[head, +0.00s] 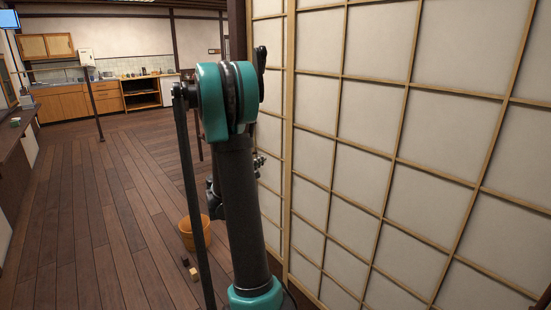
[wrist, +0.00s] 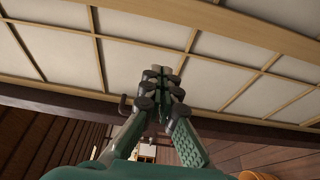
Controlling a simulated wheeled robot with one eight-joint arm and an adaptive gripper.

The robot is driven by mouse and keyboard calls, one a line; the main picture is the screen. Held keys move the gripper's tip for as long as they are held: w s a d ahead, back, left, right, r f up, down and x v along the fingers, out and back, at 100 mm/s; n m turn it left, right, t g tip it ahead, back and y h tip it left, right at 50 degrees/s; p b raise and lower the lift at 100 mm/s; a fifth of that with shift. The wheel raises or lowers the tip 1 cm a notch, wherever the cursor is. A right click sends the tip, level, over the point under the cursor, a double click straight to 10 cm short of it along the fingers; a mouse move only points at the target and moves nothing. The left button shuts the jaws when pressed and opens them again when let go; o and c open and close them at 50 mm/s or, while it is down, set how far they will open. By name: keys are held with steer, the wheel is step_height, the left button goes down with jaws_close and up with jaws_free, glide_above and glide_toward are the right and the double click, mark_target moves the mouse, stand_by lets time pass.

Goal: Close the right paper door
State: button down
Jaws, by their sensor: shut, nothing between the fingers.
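A paper door (head: 385,150) with a wooden lattice fills the right side of the head view. Its pale vertical edge frame (head: 289,120) stands beside a second, narrower strip of paper panel (head: 269,110) that runs to a dark post. I cannot tell how far the doors overlap. In the wrist view paper lattice (wrist: 215,92) spans the top. My gripper (wrist: 163,74) is shut and empty, its fingertips in front of the lattice. I cannot tell whether they touch it. In the head view my arm hides most of the gripper.
An orange bucket (head: 197,230) stands on the wooden floor (head: 100,220) behind my arm, with small blocks (head: 190,270) near it. A counter (head: 20,145) runs along the left edge. Kitchen cabinets (head: 65,103) line the far wall. The floor at centre left is clear.

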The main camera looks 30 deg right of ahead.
steer(key=d, duration=0.9)
steer(key=shift+d, duration=0.25)
steer(key=shift+s, duration=0.15)
